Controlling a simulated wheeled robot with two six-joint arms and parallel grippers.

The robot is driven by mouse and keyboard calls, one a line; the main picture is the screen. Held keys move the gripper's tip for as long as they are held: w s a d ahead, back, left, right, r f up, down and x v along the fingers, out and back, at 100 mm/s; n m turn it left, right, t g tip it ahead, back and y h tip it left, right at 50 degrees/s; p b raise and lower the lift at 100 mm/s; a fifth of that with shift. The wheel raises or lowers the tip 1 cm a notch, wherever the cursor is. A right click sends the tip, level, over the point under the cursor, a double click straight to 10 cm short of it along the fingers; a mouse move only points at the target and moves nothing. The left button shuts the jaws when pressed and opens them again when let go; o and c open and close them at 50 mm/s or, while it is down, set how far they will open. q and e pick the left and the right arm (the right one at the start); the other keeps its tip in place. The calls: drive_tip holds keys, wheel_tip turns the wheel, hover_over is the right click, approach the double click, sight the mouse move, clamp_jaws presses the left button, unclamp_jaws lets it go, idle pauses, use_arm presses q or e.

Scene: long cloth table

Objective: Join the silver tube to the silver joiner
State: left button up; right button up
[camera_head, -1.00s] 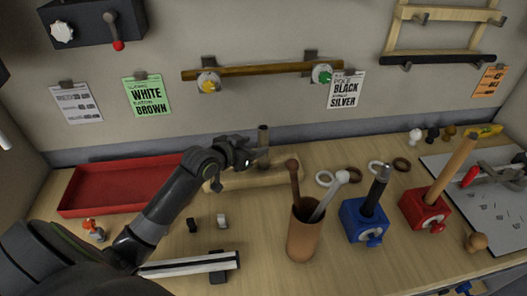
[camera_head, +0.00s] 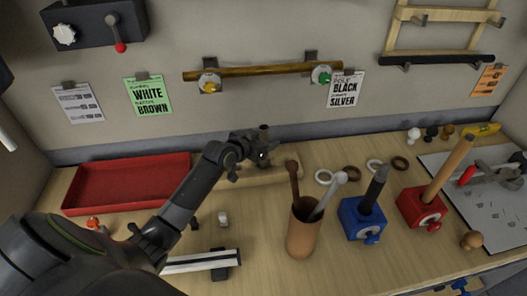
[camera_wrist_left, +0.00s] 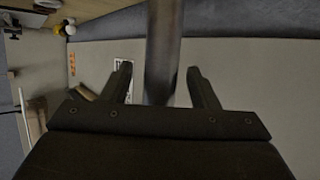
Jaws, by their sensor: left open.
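An upright metallic tube (camera_head: 264,131) stands at the wooden block (camera_head: 275,174) near the back of the table; it looks brownish in the head view. In the left wrist view a grey metallic tube (camera_wrist_left: 163,45) rises between the fingers. My left gripper (camera_head: 255,152) is open, with its fingers on either side of this tube; contact cannot be told. A small pale, silvery piece (camera_head: 223,219) stands on the table nearer me; whether it is the silver joiner is unclear. My right gripper is not in view.
A red tray (camera_head: 130,184) lies at the left. A brown cup (camera_head: 303,238) with sticks, a blue block (camera_head: 362,221) and a red block (camera_head: 421,208) with upright rods stand to the right. A pale bar (camera_head: 200,261) lies in front.

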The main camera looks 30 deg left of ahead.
use_arm(q)
clamp_jaws()
drive_tip(key=shift+r, duration=0.1)
